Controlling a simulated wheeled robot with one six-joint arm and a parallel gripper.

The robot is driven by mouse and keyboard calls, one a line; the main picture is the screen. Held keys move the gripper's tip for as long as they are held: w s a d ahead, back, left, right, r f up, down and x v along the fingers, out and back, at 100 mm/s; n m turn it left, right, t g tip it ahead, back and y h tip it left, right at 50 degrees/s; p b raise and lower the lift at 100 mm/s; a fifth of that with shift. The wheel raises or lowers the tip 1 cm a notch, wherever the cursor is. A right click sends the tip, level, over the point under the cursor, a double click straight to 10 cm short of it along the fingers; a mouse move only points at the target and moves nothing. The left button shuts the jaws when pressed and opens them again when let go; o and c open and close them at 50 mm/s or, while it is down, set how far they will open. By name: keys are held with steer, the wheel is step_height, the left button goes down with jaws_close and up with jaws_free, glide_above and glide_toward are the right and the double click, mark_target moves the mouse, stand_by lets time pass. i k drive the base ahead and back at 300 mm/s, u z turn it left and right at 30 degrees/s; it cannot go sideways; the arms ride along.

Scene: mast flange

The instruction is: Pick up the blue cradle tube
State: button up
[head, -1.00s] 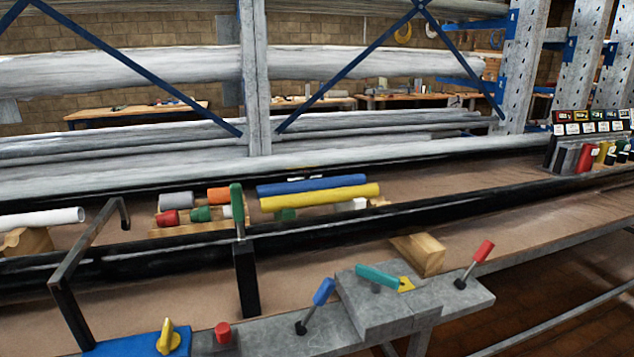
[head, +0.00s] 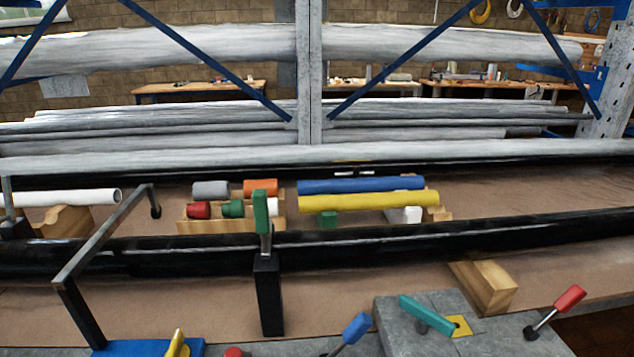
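The blue cradle tube (head: 361,185) lies level on the bench, right of centre in the head view, just behind a parallel yellow tube (head: 368,201). Both seem to rest on a wooden cradle (head: 436,212), whose right end shows. The blue tube's top and front side are visible, and its lower edge is partly hidden by the yellow tube. My gripper is not in the head view.
A long black pipe (head: 420,231) runs across in front of the tubes. A green-handled upright clamp (head: 262,222) and a grey bent bar (head: 103,240) stand left of them. Coloured short cylinders (head: 233,208) sit left. Handled levers (head: 555,312) stand in front.

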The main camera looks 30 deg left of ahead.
mark_target(335, 186)
steer(key=u, duration=0.8)
steer(key=i, duration=0.65)
steer(key=u, duration=0.9)
steer(key=i, duration=0.65)
steer(key=u, duration=0.05)
